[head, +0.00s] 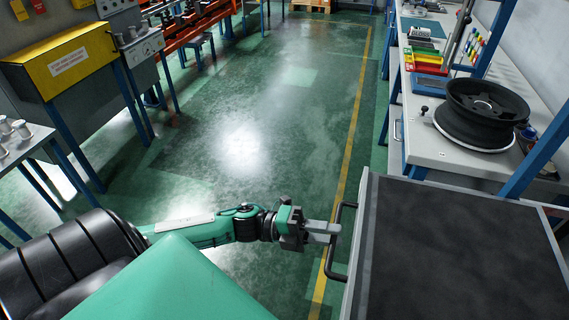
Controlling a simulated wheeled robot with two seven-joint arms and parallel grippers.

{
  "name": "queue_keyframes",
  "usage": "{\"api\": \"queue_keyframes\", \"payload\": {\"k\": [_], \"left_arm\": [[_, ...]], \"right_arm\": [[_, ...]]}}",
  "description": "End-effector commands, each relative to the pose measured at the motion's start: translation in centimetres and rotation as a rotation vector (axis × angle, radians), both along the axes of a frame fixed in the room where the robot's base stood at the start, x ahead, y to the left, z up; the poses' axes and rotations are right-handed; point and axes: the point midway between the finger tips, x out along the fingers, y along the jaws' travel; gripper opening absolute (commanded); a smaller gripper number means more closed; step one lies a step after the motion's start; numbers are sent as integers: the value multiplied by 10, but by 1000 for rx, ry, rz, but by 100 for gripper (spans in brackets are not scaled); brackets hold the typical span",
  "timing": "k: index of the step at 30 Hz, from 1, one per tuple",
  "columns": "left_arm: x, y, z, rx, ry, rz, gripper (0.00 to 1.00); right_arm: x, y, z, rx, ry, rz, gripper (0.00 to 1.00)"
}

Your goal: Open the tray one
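A grey unit with a dark flat top (462,250) and a pale rim fills the lower right of the head view; I take it to be the tray, but no label shows. A black bar handle (329,268) stands out from its left side. My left gripper (335,232) reaches in from the left, with its fingertips at the handle's upper part. I cannot tell whether they touch it or close around it, nor how wide the fingers are. My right gripper is not in view.
A long workbench (470,150) on the right holds a black wheel rim (480,112) and coloured bins (425,58). A blue post crosses the right side. A yellow machine box (65,60) stands at left. The green floor (240,110) between is clear.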

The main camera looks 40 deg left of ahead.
Motion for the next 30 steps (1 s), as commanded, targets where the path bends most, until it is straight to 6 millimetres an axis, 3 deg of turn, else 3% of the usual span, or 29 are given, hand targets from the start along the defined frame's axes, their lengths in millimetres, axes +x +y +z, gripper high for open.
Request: {"api": "queue_keyframes", "payload": {"k": [12, 18, 30], "left_arm": [[-26, 61, -17, 4, 4, 1, 30], [-36, 88, -21, 4, 3, 2, 30], [-46, 113, -24, 2, 0, 0, 30]], "right_arm": [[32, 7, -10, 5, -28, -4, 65], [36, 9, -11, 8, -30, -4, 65], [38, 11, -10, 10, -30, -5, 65]]}}
